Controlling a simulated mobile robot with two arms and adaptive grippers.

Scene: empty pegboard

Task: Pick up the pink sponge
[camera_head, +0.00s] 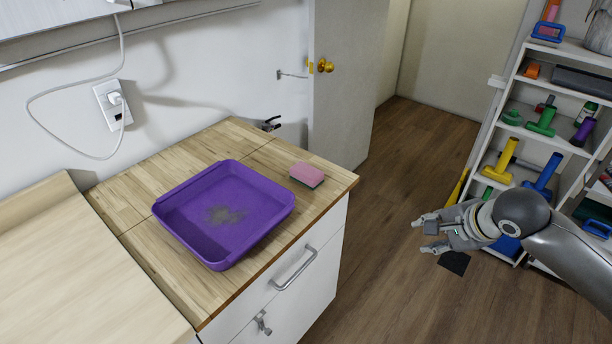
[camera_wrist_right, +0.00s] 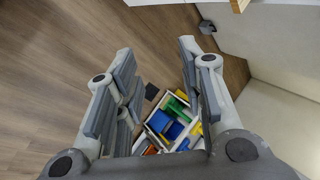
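The pink sponge (camera_head: 307,174) lies flat on the wooden countertop (camera_head: 150,179), near its right end, with a darker grey layer underneath. It sits just right of the purple tray (camera_head: 282,204) and apart from it. My right gripper (camera_head: 422,234) is off to the right of the counter, over the floor, well away from the sponge. In the right wrist view its fingers (camera_wrist_right: 158,75) are spread wide with nothing between them. The sponge does not show in that view. My left gripper is not in view.
The purple tray has a dark stain on its bottom. A white shelf (camera_head: 497,82) with colourful tools stands at the right, behind my right arm. A cabinet with drawer handles (camera_head: 295,268) is under the counter. A white door (camera_head: 343,80) stands behind. Floor between counter and shelf is mostly clear.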

